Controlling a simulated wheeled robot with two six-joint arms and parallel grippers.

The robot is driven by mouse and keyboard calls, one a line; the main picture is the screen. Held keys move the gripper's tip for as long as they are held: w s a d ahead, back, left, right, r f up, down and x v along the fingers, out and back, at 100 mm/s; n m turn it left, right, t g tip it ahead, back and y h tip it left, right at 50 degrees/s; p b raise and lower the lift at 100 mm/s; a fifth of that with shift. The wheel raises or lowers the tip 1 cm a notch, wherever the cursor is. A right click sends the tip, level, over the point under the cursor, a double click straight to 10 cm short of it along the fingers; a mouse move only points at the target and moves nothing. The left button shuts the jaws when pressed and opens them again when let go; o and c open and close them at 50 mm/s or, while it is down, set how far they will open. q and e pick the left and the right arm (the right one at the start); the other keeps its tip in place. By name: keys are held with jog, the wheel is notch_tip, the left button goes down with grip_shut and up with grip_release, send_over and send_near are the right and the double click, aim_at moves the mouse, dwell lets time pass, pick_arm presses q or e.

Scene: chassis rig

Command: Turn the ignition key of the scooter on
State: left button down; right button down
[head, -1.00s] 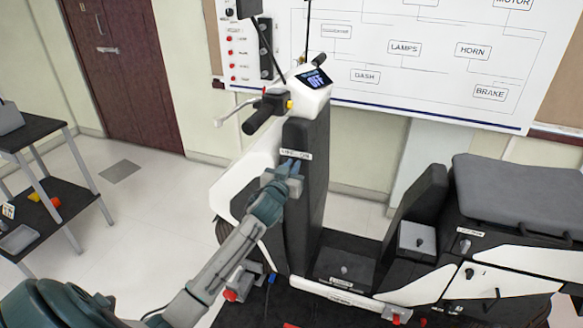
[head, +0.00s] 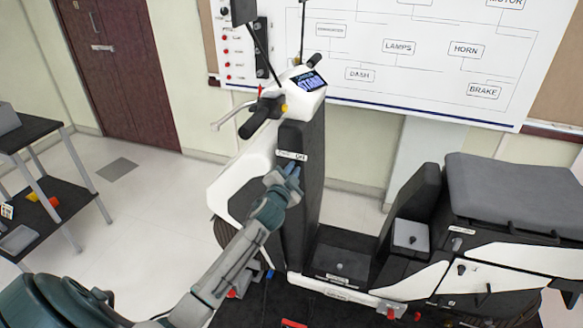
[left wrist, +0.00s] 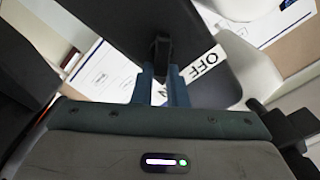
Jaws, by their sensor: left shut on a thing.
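The scooter's black front column (head: 303,205) stands upright in the middle of the head view. A white ignition label strip (head: 291,155) is on its face, and part of the label, reading OFF (left wrist: 204,65), shows in the left wrist view. My left gripper (head: 288,172) is at the column just below the label. In the left wrist view its blue fingers (left wrist: 162,82) are shut on the dark ignition key (left wrist: 161,52). The key is hidden by the fingers in the head view. The dash display (head: 310,83) is lit and appears to read STAND. My right gripper is out of view.
The handlebar grip (head: 258,122) and brake lever stick out left above my left gripper. The scooter's seat (head: 513,190) is at the right. A shelf (head: 35,140) stands at the far left, with clear floor between it and the scooter.

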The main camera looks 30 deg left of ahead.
pick_arm(q)
jog(key=shift+f+m+p, duration=0.4)
jog(key=shift+f+m, duration=0.2)
jog(key=shift+m, duration=0.5)
jog(key=c, duration=1.5)
grip_release()
jog(key=shift+c, duration=0.2)
jog(key=shift+o, duration=0.5)
jog(key=shift+a+r, duration=0.15)
jog(key=shift+s, duration=0.1)
jog(key=b+v, duration=0.3)
jog(key=v, duration=0.7)
jog(key=shift+s+b, duration=0.3)
jog(key=shift+s, duration=0.05)
